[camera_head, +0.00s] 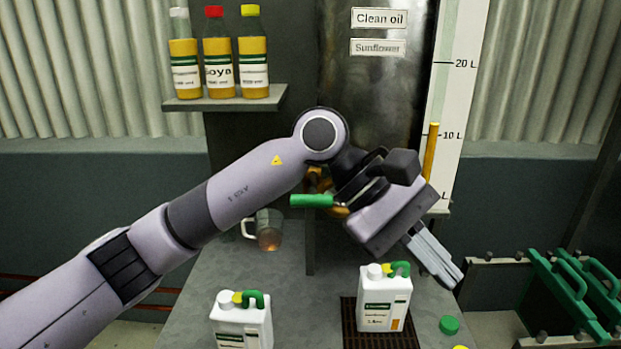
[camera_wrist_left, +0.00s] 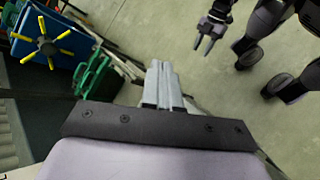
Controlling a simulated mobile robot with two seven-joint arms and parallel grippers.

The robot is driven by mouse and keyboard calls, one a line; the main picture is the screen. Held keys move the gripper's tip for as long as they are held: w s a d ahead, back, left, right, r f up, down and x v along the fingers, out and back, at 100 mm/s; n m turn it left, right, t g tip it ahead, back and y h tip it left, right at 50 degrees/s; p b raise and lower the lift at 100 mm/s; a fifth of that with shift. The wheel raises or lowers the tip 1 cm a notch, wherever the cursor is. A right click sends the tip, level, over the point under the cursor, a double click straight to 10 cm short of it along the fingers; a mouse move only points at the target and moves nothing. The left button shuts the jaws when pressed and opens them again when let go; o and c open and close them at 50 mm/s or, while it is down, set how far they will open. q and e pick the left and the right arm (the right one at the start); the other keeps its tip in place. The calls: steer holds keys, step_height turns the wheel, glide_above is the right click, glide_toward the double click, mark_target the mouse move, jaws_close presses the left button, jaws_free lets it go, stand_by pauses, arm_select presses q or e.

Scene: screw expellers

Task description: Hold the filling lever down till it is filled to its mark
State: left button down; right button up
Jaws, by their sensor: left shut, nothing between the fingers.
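A green-handled lever (camera_head: 312,200) sticks out left from a brass-coloured tap (camera_head: 318,180), mostly hidden behind my left arm. A white jug (camera_head: 384,300) with a green handle stands upright on a dark grate below; a small amber patch shows low on its front. Its fill mark is too small to tell. My left gripper (camera_head: 438,263) is shut and empty, right of the lever and apart from it, above and right of the jug. Its closed fingers show in the left wrist view (camera_wrist_left: 162,86). My right gripper (camera_wrist_left: 206,38) appears there, open and empty, over the floor.
A tank gauge (camera_head: 431,150) reads just above 10 L. A second white jug (camera_head: 242,322) stands at front left, a glass mug (camera_head: 267,230) behind it. A green cap (camera_head: 449,325) lies right of the grate. Bottles (camera_head: 220,60) stand on a shelf. Green-handled equipment (camera_head: 575,285) is at right.

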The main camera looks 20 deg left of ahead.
arm_select(q)
steer(key=w+a+r+m+t+y, duration=0.1)
steer(key=w+a+r+t+y, duration=0.2)
steer(key=a+r, duration=0.4)
steer(key=w+a+r+m+t+y, duration=0.2)
steer(key=w+a+r+t+y, duration=0.2)
steer(key=a+r+y, duration=0.3)
steer(key=a+t+y, duration=0.1)
steer(key=a, duration=0.2)
steer(key=shift+w+a+r+y, duration=0.15)
steer(key=shift+w+r+y, duration=0.15)
steer(key=shift+r, duration=0.05)
glide_above(311, 193)
steer(key=s, duration=0.1)
step_height(311, 193, down, 9)
steer(key=shift+s+r+p, duration=0.1)
steer(key=shift+s+p, duration=0.05)
steer(key=shift+p, duration=0.15)
steer(key=shift+s+d+f, duration=0.15)
steer(key=shift+f, duration=0.45)
steer(key=shift+s+d+f, duration=0.1)
steer(key=shift+s+f, duration=0.05)
steer(key=shift+f, duration=0.4)
steer(key=shift+s+f, duration=0.2)
steer(key=shift+f, duration=0.55)
steer(key=shift+d, duration=0.1)
steer(key=shift+w, duration=0.1)
